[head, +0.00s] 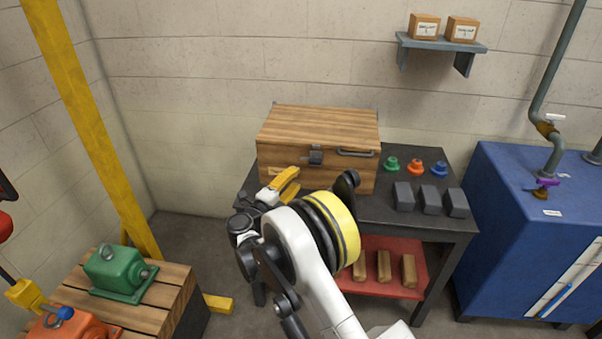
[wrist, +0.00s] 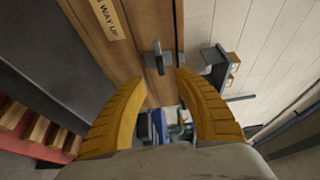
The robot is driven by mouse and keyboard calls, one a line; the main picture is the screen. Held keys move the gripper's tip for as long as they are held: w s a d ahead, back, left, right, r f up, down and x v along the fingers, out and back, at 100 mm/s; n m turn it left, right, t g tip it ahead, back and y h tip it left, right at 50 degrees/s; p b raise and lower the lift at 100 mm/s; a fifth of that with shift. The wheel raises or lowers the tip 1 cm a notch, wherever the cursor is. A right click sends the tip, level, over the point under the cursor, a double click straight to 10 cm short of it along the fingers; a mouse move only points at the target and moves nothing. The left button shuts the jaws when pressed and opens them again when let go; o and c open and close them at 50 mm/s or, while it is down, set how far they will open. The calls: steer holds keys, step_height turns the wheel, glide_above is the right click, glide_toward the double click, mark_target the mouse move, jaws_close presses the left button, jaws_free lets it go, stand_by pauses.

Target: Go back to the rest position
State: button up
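My gripper (head: 286,184) is in front of the lower left of a closed wooden chest in the head view. In the wrist view its two yellow fingers (wrist: 160,84) stand apart with nothing held between them. The chest (head: 319,118) sits on a dark workbench (head: 395,208) and has a dark latch and a handle on its front. The chest's wooden face (wrist: 122,52) and a dark latch also show in the wrist view. My arm hides part of the bench's left side. I cannot tell the exact gap between fingers and chest.
Green, orange and blue knob-like pieces (head: 415,167) and grey blocks (head: 430,200) sit on the bench's right. Below is a red shelf (head: 376,290) with wooden blocks. A green motor (head: 118,272) and an orange motor (head: 72,328) rest on slatted wood at left. A blue cabinet (head: 520,235) stands right.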

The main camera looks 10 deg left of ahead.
steer(key=shift+s+a, duration=0.1)
steer(key=shift+s, duration=0.15)
steer(key=shift+r, duration=0.1)
